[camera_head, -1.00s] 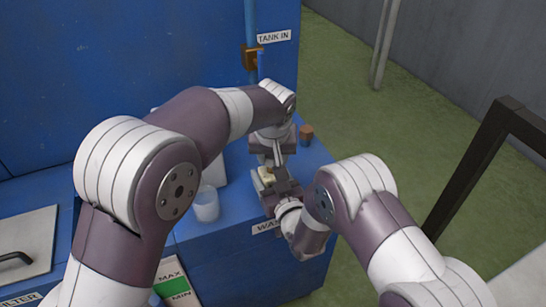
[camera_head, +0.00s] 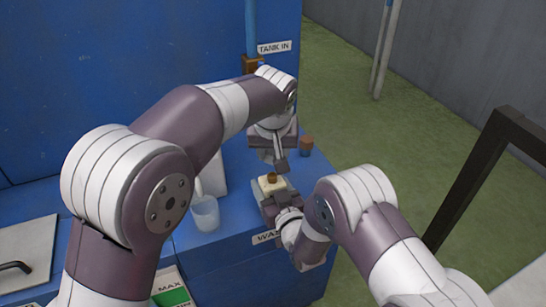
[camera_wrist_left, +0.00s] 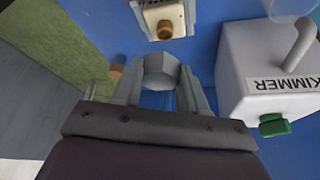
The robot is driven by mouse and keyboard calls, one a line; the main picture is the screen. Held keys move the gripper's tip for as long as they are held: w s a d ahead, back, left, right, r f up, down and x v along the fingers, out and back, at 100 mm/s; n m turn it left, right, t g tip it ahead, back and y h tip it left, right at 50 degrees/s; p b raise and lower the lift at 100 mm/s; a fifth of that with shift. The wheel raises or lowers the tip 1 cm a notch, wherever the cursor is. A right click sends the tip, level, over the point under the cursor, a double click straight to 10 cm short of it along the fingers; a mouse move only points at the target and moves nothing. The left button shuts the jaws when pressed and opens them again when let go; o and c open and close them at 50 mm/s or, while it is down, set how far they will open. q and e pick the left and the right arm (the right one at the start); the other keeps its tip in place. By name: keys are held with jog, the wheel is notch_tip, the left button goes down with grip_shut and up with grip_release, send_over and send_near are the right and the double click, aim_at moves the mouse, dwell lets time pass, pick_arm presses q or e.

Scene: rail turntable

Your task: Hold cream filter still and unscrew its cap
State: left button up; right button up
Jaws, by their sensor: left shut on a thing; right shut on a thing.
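The cream filter (camera_head: 268,186) stands near the front edge of the blue bench, with a brown stud (camera_head: 271,176) exposed on top. My right gripper (camera_head: 272,195) is shut on the filter; its fingers are partly hidden. In the left wrist view the filter (camera_wrist_left: 155,13) shows at the top, its brown stud bare. My left gripper (camera_head: 280,163) is shut on a grey hexagonal cap (camera_wrist_left: 161,70), clear of the filter and behind it, to its upper right in the head view. The cap is hard to make out in the head view.
A translucent cup (camera_head: 205,214) stands left of the filter. A white box marked "KIMMER" (camera_wrist_left: 265,65) with a green fitting (camera_wrist_left: 274,125) is near my left gripper. A small brown-topped piece (camera_head: 306,143) stands at the bench's right edge. A pipe (camera_head: 251,28) rises behind.

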jog(key=o, duration=1.6)
jog(key=shift+f, duration=0.1)
